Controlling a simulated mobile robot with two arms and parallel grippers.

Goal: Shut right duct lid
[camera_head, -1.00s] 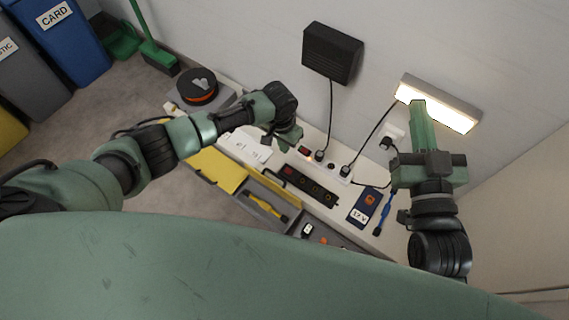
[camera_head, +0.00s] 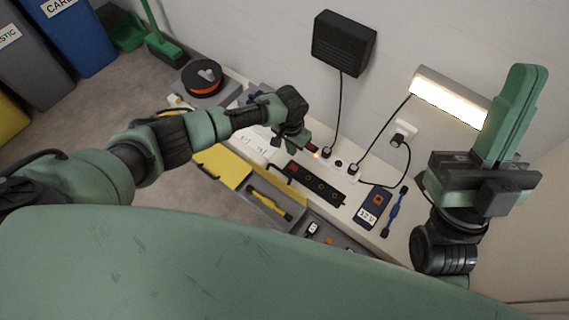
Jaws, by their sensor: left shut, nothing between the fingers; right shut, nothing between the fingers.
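I cannot single out the right duct lid with certainty. A white socket strip (camera_head: 348,171) with plugs runs along the back of the white bench (camera_head: 377,242), and a black power strip (camera_head: 317,185) lies in front of it. My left gripper (camera_head: 303,140) is low over the bench, beside the left end of the socket strip. Its fingers are partly hidden by its own wrist. My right gripper (camera_head: 528,75) is shut and empty, raised at the right with its green fingers pointing up, apart from the bench and in front of the wall lamp.
A yellow panel (camera_head: 222,166) and a grey tray with a yellow-handled tool (camera_head: 268,199) are at the bench front. A blue 12 V box (camera_head: 374,205) and blue tool (camera_head: 397,211) lie right. A lit lamp (camera_head: 450,97) and black wall box (camera_head: 343,44) are above, with hanging cables.

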